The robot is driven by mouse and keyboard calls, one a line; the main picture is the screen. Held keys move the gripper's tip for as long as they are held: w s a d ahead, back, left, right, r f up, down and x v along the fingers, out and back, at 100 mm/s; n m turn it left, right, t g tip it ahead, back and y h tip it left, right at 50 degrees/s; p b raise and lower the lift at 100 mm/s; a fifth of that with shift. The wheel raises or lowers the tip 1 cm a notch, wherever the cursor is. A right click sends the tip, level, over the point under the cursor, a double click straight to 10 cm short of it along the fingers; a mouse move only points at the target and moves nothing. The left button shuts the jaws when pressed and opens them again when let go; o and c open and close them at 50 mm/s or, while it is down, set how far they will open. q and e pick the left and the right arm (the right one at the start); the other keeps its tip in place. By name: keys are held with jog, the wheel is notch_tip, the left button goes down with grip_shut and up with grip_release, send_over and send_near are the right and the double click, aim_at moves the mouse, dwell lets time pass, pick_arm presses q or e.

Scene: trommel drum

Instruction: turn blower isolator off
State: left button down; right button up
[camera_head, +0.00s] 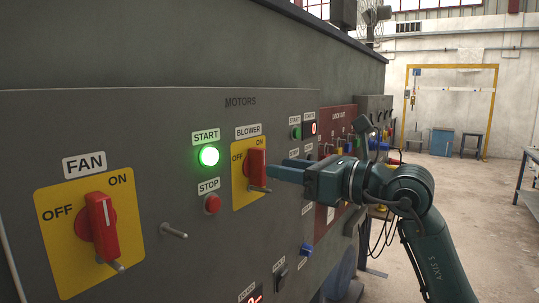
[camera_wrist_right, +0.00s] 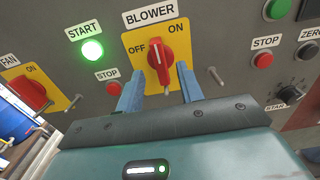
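The blower isolator is a red rotary handle (camera_head: 256,163) on a yellow plate (camera_head: 239,188) marked OFF at left and ON at right. In the right wrist view the red handle (camera_wrist_right: 156,62) stands nearly upright between the two labels. My right gripper (camera_head: 272,174) points at it from the right in the head view. Its two blue fingers (camera_wrist_right: 158,82) are apart, one on each side of the handle's lower part in the wrist view, with visible gaps. I cannot tell how far the tips reach along the handle. My left gripper is out of view.
A similar fan isolator (camera_head: 103,224) sits to the left. A lit green start button (camera_head: 208,156) and a red stop button (camera_head: 212,204) lie between them. Metal pegs (camera_head: 173,231) stick out of the panel. A red lockout board (camera_head: 337,130) is further right.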

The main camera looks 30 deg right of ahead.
aim_at(264, 165)
jog(key=shift+p+x, duration=0.5)
jog(key=shift+x, duration=1.6)
grip_shut()
